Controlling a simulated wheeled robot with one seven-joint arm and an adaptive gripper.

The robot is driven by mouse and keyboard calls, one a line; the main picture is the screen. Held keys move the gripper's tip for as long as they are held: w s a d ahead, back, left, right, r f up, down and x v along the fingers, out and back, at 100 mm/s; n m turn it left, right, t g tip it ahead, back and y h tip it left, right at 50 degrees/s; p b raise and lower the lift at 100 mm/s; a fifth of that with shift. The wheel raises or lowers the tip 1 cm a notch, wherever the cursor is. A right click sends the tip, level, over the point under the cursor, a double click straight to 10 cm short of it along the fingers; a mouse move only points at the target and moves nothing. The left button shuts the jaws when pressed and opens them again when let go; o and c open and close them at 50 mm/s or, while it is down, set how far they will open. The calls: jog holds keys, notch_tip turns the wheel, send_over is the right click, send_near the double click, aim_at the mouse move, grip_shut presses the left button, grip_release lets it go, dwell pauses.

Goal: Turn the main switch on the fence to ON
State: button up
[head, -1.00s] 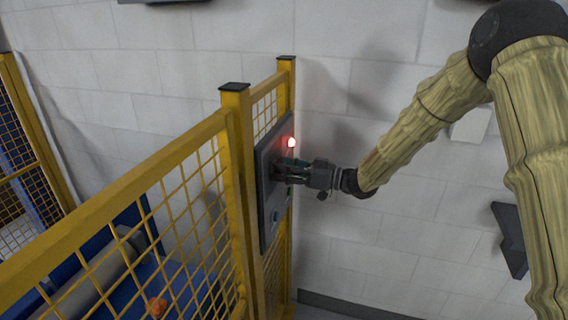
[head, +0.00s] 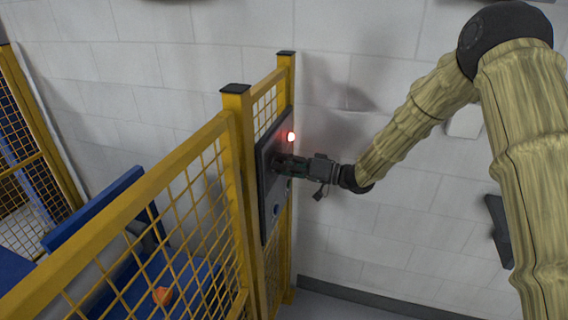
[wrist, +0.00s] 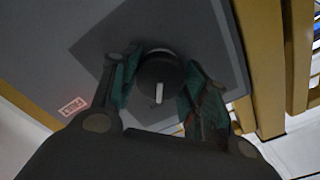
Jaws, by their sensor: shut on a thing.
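The main switch (wrist: 160,72) is a dark round knob with a white pointer mark, on a dark square plate (wrist: 206,38) in the wrist view. The plate sits on the grey panel (head: 268,208) fixed to the yellow fence. My gripper (wrist: 157,95) has its two green-padded fingers on either side of the knob, shut on it. In the wrist view the white mark points down toward my palm. In the head view my gripper (head: 278,166) reaches the panel from the right and hides the knob. No ON or OFF lettering is readable.
Yellow fence posts (head: 238,150) stand beside the panel. A white block wall (head: 400,220) is behind. A red-lettered label (wrist: 73,106) is on the panel.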

dwell(0.4)
jog(key=o, duration=1)
jog(key=shift+d, duration=0.1)
jog(key=v, duration=1.2)
